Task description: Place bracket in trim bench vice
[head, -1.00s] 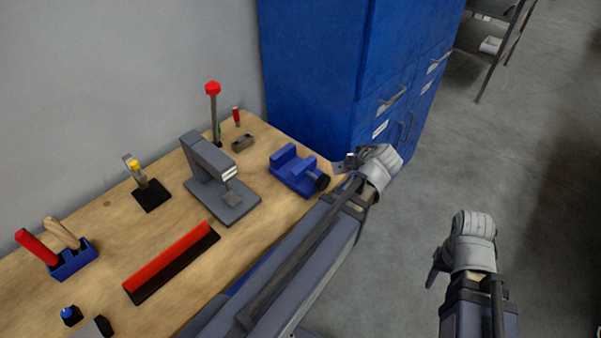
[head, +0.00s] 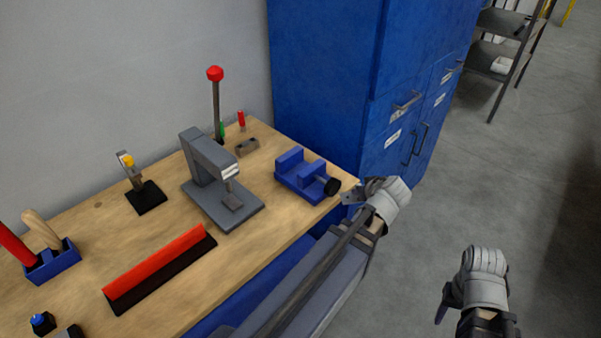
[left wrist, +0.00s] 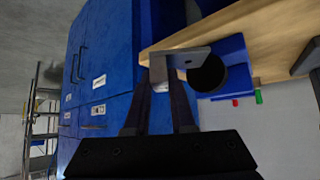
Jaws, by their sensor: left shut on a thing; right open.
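The blue trim bench vice (head: 296,178) stands near the right end of the wooden bench, its black knob facing right. My left gripper (head: 370,188) is just off the bench's right corner, to the right of the vice. It is shut on a small grey bracket (left wrist: 190,58). In the left wrist view, the bracket sits at the tips of my left gripper's dark fingers (left wrist: 163,88). It overlaps the vice (left wrist: 236,62) and its black knob (left wrist: 208,73) there; I cannot tell whether they touch. My right gripper (head: 446,300) is open over the floor, away from the bench.
A red and black bar (head: 160,270) lies at the front. A blue cabinet (head: 335,90) stands behind the bench's right end.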

